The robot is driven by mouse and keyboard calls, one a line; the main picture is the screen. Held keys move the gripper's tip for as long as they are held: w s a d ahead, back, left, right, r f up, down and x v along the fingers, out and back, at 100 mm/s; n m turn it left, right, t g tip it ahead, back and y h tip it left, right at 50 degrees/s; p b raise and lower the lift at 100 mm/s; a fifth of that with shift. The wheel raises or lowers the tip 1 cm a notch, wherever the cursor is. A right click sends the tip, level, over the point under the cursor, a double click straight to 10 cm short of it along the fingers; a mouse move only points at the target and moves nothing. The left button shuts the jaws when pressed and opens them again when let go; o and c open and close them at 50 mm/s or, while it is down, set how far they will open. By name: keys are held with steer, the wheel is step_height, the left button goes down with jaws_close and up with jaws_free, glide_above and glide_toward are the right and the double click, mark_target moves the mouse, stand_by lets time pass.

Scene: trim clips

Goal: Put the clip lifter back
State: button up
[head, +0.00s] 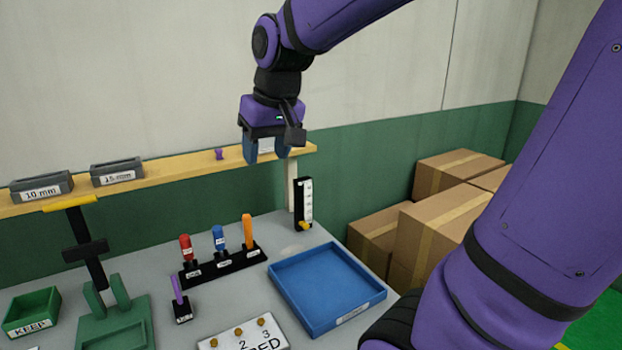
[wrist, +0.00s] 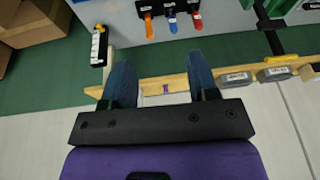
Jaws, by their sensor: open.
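My gripper (head: 267,150) is open and empty, pointing down over the right part of the wooden shelf; its two blue fingers (wrist: 160,66) are spread in the wrist view. A black rack (head: 224,265) on the grey table holds a red-handled tool (head: 186,247), a blue-handled tool (head: 218,237) and an orange tool (head: 248,231), all upright. A thin purple tool (head: 177,290) stands in a small labelled black holder (head: 183,312) in front of the rack. The labels are too small to read, so I cannot tell which tool is the clip lifter.
A small purple piece (head: 219,154) sits on the shelf (head: 200,166), left of my gripper, near bins marked 10 mm (head: 41,189) and 15 mm (head: 117,174). An empty blue tray (head: 325,286), a green KEEP bin (head: 31,312) and a black-and-white gauge (head: 303,205) are on the table. Cardboard boxes (head: 440,225) stand right.

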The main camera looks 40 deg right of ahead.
steer(key=s+a+n+t, duration=0.1)
steer(key=s+a, duration=0.1)
steer(key=s, duration=1.1)
steer(key=shift+s+f+t, duration=0.3)
steer(key=shift+s, duration=0.1)
